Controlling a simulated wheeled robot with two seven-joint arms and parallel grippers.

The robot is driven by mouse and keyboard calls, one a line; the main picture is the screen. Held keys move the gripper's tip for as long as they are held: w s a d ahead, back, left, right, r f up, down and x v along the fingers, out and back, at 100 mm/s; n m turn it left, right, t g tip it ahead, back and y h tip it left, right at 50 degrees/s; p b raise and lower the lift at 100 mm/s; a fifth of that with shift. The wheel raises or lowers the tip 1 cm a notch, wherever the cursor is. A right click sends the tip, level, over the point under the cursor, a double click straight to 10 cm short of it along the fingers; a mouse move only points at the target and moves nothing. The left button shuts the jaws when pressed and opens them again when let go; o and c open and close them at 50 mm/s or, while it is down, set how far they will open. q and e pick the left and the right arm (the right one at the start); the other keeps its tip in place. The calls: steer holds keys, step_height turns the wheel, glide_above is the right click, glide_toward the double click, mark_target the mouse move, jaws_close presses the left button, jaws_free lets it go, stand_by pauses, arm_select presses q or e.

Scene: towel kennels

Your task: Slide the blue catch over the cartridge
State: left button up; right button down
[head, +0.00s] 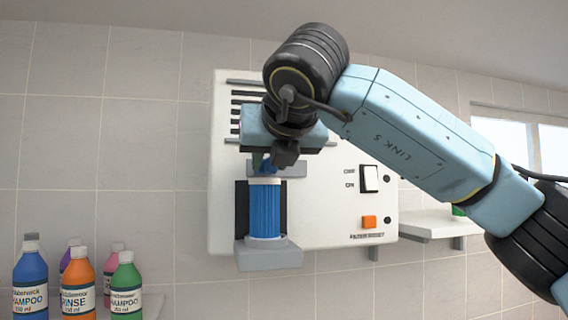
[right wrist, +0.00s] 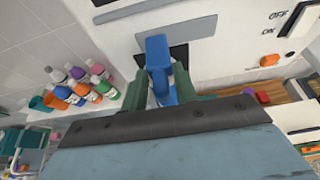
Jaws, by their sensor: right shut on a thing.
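The blue ribbed cartridge (head: 265,210) stands upright in a grey holder on the front of a white wall unit. Its top end is pale. My right gripper (head: 267,162) is just above the cartridge, pointing down. In the right wrist view, the fingers of my right gripper (right wrist: 162,92) are shut on the blue catch (right wrist: 157,55), which stands up between them. In the head view the catch is mostly hidden by the gripper, and I cannot tell how far it reaches over the cartridge. My left gripper is not in view.
The white unit (head: 330,215) carries a switch (head: 369,179) and an orange button (head: 369,222) right of the cartridge. A grey ledge (head: 268,256) juts out below it. Several bottles (head: 78,275) stand at the lower left. A white shelf (head: 435,224) is at the right.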

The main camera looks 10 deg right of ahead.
steer(key=shift+a, duration=0.1)
steer(key=c, duration=1.4)
jaws_free()
steer(key=shift+o, duration=0.2)
steer(key=shift+a, duration=0.15)
steer(key=b+v, duration=0.3)
steer(key=v, duration=1)
steer(key=shift+s+r+b, duration=0.15)
steer(key=shift+b, duration=0.2)
